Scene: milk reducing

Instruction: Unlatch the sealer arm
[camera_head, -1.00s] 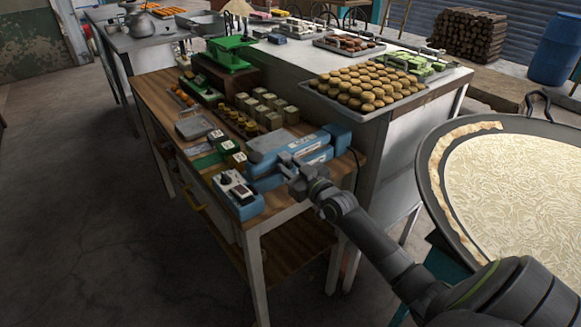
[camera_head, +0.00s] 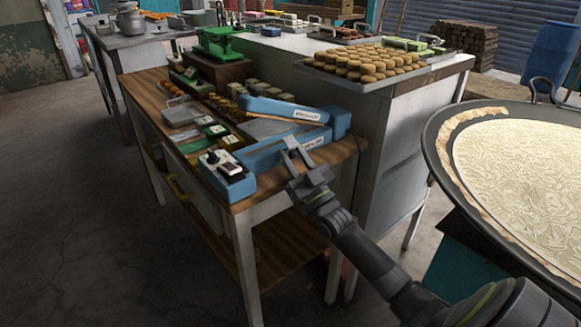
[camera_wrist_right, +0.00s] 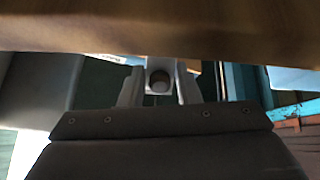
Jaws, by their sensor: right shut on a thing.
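The blue sealer lies along the near right part of the wooden table. Its blue sealer arm (camera_head: 283,109) is tilted above the long blue base (camera_head: 272,152), with a gap between them. A blue control box (camera_head: 227,175) with a white and black panel sits at the base's left front. My right gripper (camera_head: 294,153) is at the front side of the base, below the arm. In the right wrist view a small pale block with a round hole (camera_wrist_right: 159,78) sits between its fingers, seemingly the sealer latch; the contact is hard to make out. My left gripper is out of view.
The wooden table (camera_head: 150,90) also bears small trays, blocks and a green scale (camera_head: 222,42). A metal counter behind holds a tray of round cakes (camera_head: 360,65). A wide pan (camera_head: 520,170) stands at the right. The floor at left is clear.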

